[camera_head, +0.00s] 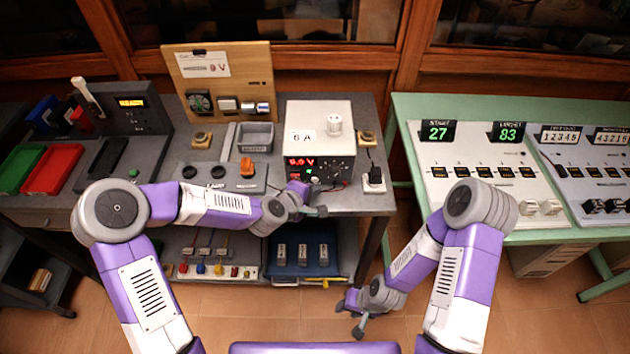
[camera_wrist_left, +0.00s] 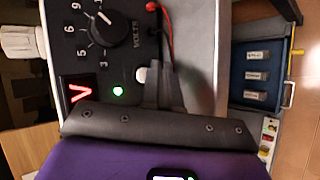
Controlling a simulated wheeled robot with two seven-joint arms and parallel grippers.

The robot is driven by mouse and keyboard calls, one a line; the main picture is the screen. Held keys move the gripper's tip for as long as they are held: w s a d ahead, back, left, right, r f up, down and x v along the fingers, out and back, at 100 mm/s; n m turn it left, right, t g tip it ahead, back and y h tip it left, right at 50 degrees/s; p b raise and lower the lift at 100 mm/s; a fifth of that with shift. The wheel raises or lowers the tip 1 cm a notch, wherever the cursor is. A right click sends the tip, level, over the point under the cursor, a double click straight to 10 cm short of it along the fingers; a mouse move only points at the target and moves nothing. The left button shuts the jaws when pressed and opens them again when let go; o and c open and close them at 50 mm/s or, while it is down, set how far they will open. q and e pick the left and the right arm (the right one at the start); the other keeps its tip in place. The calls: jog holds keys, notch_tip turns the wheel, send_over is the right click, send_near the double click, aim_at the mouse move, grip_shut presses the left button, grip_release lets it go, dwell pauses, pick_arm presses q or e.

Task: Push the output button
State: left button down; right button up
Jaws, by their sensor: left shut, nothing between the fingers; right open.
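The power supply (camera_head: 318,120) is a white-topped box with a black front panel. Its red display (camera_head: 301,162) reads 0.0 V and also shows in the left wrist view (camera_wrist_left: 76,92). That view shows a VOLTS dial (camera_wrist_left: 115,32), a lit green light (camera_wrist_left: 118,91) and a pale round button (camera_wrist_left: 140,75); I cannot read a label on the button. My left gripper (camera_head: 312,200) is shut and empty at the front panel. In the wrist view its fingers (camera_wrist_left: 164,88) are right beside the pale button; contact is unclear. My right gripper (camera_head: 352,312) is open and empty, low before the bench.
A green table (camera_head: 410,110) with counter panels is at the right. Blue (camera_head: 303,270) and white trays lie on the shelf below. The floor around my right gripper is clear.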

pick_arm(q)
jog(key=shift+s+b, duration=0.55)
jog(key=shift+s, duration=2.3)
pick_arm(e)
jog(key=shift+f, duration=0.65)
